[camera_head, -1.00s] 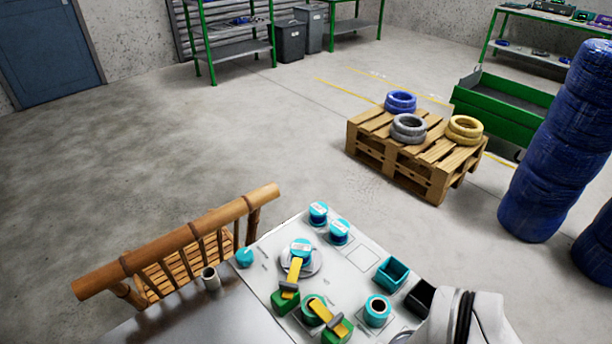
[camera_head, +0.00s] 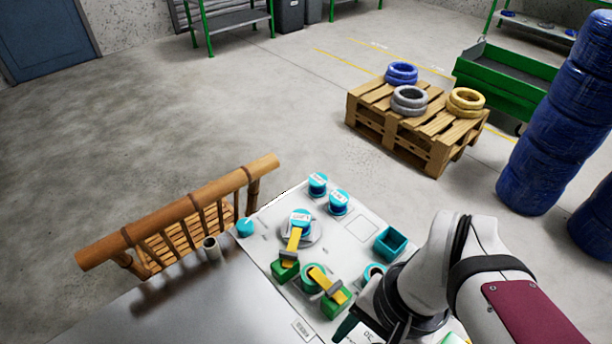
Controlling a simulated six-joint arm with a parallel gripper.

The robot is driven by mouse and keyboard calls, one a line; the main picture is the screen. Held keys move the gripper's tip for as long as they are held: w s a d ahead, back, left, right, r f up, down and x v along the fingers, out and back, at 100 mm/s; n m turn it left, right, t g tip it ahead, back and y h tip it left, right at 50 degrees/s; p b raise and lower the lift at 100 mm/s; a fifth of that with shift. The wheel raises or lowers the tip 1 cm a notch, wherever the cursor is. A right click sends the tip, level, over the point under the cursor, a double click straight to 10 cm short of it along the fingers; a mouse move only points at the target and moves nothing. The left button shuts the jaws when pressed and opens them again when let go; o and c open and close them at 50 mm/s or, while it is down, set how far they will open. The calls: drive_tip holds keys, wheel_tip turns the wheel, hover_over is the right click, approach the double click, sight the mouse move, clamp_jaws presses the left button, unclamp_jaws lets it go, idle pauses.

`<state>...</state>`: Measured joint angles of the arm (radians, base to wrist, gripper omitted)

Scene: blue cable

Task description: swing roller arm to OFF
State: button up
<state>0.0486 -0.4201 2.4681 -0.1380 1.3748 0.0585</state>
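A pale panel (camera_head: 357,229) on the grey table carries two yellow arms. One yellow arm (camera_head: 293,242) runs from a blue-topped spool (camera_head: 301,219) on a round grey plate down to a green block (camera_head: 285,271). The other yellow arm (camera_head: 322,281) slants from a teal ring (camera_head: 308,277) to a second green block (camera_head: 334,303). I cannot tell which is the roller arm, and no OFF mark is readable. My gripper (camera_head: 352,326) is low over the panel's lower right, right of the second block. Its fingers are mostly hidden, so its opening is unclear.
Two blue-topped spools (camera_head: 338,202) (camera_head: 318,185) stand at the panel's back. A teal open box (camera_head: 390,242) and a partly hidden teal cup (camera_head: 374,272) are near my arm. The table's left front is clear.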

sight(294, 251)
drive_tip(key=w+m, duration=0.1)
drive_tip(key=w, duration=0.2)
drive_tip(key=w+m+y, duration=0.1)
drive_tip(key=w+m, duration=0.1)
drive_tip(key=w, duration=0.1)
drive_tip(key=w+m+y, duration=0.1)
drive_tip(key=w, duration=0.3)
drive_tip(key=shift+a+f, duration=0.35)
drive_tip(key=shift+a, duration=0.05)
drive_tip(key=c, duration=0.5)
drive_tip(key=w+m, duration=0.1)
drive_tip(key=w+f+m+y, duration=0.1)
drive_tip(key=w, duration=0.3)
drive_tip(key=shift+w+d+f+m+y, duration=0.15)
drive_tip(key=shift+d+f+m+y, duration=0.2)
drive_tip(key=shift+f+m+y, duration=0.05)
clamp_jaws()
drive_tip(key=w+d+f+m+t+y, duration=0.2)
drive_tip(key=w+f+m, duration=0.4)
drive_tip(key=w, duration=0.4)
drive_tip(key=shift+w+d+f, duration=0.25)
drive_tip(key=shift+d+f, duration=0.5)
drive_tip(key=shift+d, duration=0.15)
drive_tip(key=x, duration=1)
drive_tip(key=shift+a+f, duration=0.1)
drive_tip(key=shift+a, duration=0.15)
drive_tip(key=shift+w+a, duration=0.15)
drive_tip(key=shift+a, duration=1.1)
drive_tip(key=shift+w+a, duration=0.1)
drive_tip(key=shift+a, duration=0.5)
